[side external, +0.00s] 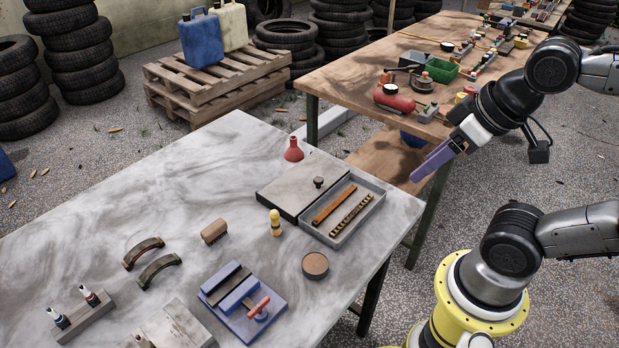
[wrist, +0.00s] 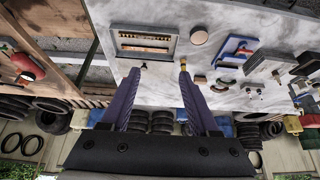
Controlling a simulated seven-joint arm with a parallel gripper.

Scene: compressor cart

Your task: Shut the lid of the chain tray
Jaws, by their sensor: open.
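The chain tray (side external: 363,224) is a grey rectangular box at the right end of the marbled table, also in the wrist view (wrist: 176,44). Its right part is open and shows an orange-brown strip (side external: 334,204) and a chain-like strip (side external: 351,215). The lid (side external: 290,191) is a flat grey panel over the left side, with a small dark knob (side external: 318,182), which also shows in the wrist view (wrist: 144,65). My gripper (side external: 416,177) is open and empty, up and to the right of the tray in the side view. Its purple fingers (wrist: 156,70) stand apart in the wrist view.
A red funnel-shaped piece (side external: 293,150) stands behind the lid. A yellow figure-like piece (side external: 275,223) and a round brown disc (side external: 315,265) are near the tray's front. A blue vise (side external: 240,302) is farther forward. A wooden bench (side external: 345,80) with clutter stands behind.

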